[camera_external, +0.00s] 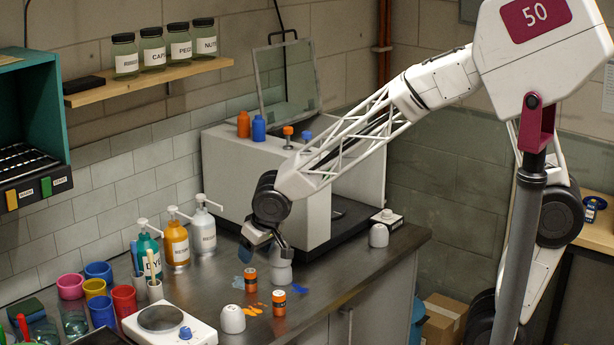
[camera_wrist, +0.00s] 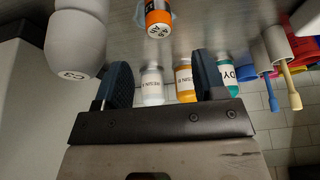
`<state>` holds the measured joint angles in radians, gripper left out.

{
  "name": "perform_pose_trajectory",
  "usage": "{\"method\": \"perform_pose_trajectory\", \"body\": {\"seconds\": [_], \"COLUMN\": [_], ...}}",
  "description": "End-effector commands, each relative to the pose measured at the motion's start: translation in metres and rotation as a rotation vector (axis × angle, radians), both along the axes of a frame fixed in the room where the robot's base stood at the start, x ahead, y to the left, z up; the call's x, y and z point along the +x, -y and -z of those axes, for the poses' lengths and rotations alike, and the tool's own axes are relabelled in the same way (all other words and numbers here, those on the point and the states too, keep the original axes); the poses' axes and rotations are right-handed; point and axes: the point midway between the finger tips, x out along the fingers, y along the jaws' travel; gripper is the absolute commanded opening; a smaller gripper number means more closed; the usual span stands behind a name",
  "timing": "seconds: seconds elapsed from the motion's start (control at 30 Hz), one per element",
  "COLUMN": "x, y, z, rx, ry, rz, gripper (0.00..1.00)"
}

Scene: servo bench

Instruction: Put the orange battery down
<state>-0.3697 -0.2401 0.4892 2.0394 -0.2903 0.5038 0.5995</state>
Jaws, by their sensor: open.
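Two small orange batteries with dark bands stand upright on the dark bench in the external view: one rear battery (camera_external: 250,281) and one front battery (camera_external: 279,303). My gripper (camera_external: 262,243) is above and behind them, near a white cup-like piece. In the wrist view, my gripper (camera_wrist: 163,72) has its two dark fingers spread with nothing between them. An orange battery (camera_wrist: 158,22) with a white label shows beyond the fingertips, apart from them. Which of the two it is, I cannot tell.
White cups stand close by, one (camera_external: 280,270) under my gripper and one (camera_external: 232,319) in front; a labelled white cup (camera_wrist: 75,45) shows in the wrist view. Pump bottles (camera_external: 177,243) line the wall. A grey machine (camera_external: 235,180) stands behind. Bench right of the batteries is clear.

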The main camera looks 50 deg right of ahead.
Motion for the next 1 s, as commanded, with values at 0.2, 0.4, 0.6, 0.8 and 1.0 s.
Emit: {"method": "perform_pose_trajectory", "body": {"seconds": [0.2,0.4,0.6,0.8,1.0], "x": [0.001,0.0,0.002,0.008,0.01], "y": [0.0,0.0,0.0,0.0,0.0], "z": [0.023,0.023,0.028,0.042,0.047], "rx": [0.001,0.001,0.0,0.0,0.0], "ry": [0.002,0.002,0.0,0.0,0.001], "rz": [0.0,0.0,0.0,0.001,0.0], "gripper": [0.64,0.64,0.64,0.64,0.64]}}
